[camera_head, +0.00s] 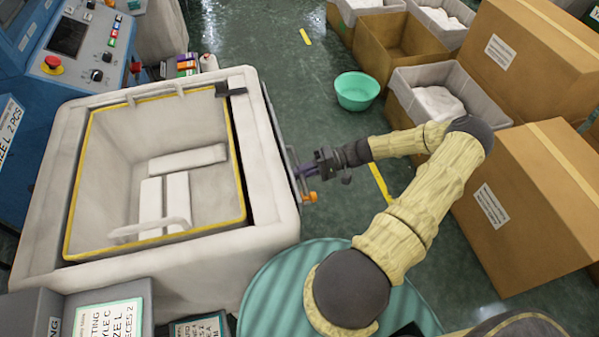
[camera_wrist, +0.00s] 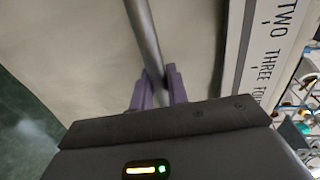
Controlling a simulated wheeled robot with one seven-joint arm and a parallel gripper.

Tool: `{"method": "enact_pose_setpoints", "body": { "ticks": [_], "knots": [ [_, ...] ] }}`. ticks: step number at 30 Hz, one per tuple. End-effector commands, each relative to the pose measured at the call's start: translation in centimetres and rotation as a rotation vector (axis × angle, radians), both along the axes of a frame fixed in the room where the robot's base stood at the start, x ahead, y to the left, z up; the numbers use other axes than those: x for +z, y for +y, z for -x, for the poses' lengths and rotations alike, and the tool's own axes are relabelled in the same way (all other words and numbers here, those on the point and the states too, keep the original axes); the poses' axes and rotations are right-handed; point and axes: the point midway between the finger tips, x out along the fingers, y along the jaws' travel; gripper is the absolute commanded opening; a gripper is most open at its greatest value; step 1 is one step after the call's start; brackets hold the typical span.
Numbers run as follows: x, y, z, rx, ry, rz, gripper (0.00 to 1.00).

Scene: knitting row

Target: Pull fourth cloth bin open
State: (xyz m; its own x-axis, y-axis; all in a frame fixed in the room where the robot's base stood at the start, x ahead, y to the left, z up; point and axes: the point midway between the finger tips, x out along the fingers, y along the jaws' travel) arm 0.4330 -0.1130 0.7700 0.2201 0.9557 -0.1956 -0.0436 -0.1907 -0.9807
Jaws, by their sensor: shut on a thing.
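A large off-white cloth bin (camera_head: 277,190) with a yellow-edged inner opening stands at the left in the head view. Several pale folded pieces lie inside it. My gripper (camera_head: 303,169) is at the bin's right side. In the wrist view, the purple fingers (camera_wrist: 158,88) are shut on a grey metal bar handle (camera_wrist: 142,35) that runs along a pale cloth face. A white strip (camera_wrist: 262,50) beside that face reads "TWO THREE FOUR", the last word partly cut off. I cannot tell from the head view which number this bin has.
Cardboard boxes (camera_head: 530,200) stand along the right, some open with white cloth inside. A green basin (camera_head: 357,91) sits on the floor behind my arm. A blue machine panel (camera_head: 85,45) is at the upper left. Open green floor lies between bin and boxes.

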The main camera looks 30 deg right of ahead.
Motion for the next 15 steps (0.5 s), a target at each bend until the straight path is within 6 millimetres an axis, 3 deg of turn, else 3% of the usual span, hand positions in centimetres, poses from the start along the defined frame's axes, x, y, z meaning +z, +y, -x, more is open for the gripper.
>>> {"method": "enact_pose_setpoints", "body": {
  "ticks": [4, 5, 8, 15],
  "knots": [
    [-0.13, -0.06, -0.01, -0.002, 0.0, 0.003, 0.0],
    [-0.13, -0.06, -0.01, -0.002, 0.0, 0.003, 0.18],
    [-0.1, -0.05, -0.01, -0.002, 0.0, 0.002, 0.36],
    [-0.04, -0.07, 0.01, -0.002, 0.0, 0.001, 0.36]
  ]
}}
